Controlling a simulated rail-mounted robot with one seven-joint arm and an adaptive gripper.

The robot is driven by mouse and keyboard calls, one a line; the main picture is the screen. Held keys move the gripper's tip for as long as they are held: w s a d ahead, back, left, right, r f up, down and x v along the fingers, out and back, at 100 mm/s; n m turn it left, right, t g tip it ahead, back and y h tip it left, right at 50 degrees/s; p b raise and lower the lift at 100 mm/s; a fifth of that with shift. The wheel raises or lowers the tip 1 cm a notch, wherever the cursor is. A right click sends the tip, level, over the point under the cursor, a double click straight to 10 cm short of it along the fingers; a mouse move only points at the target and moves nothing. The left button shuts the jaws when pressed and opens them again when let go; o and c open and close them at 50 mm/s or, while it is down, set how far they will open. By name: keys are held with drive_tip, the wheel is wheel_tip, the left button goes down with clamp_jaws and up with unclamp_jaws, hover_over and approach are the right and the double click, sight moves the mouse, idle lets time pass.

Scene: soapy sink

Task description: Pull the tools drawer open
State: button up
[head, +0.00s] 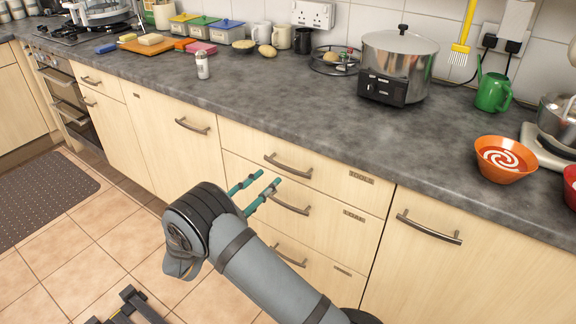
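A stack of three wooden drawers stands below the counter in the head view. The top drawer (325,171) has a bar handle (288,165) and a small label (361,178) that may read "TOOLS". The middle drawer (325,218) and the bottom drawer (322,262) also have handles and labels too small to read surely. All three look shut. My gripper (269,178) is in front of the stack, its two teal fingers apart and nothing between them. The fingertips appear just below the top handle and near the middle handle (290,204); I cannot tell the depth gap.
The grey worktop (290,100) overhangs the drawers. Cupboards with handles flank the stack, left (175,140) and right (440,265). A steel pot (400,55) and an orange bowl (505,170) stand on the worktop. The tiled floor (70,245) in front is mostly clear.

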sight(285, 167)
drive_tip(key=x, duration=1)
drive_tip(key=shift+w+f, duration=0.1)
drive_tip(key=shift+w, duration=0.05)
drive_tip(key=shift+c, duration=1.3)
drive_tip(key=c, duration=0.7)
clamp_jaws()
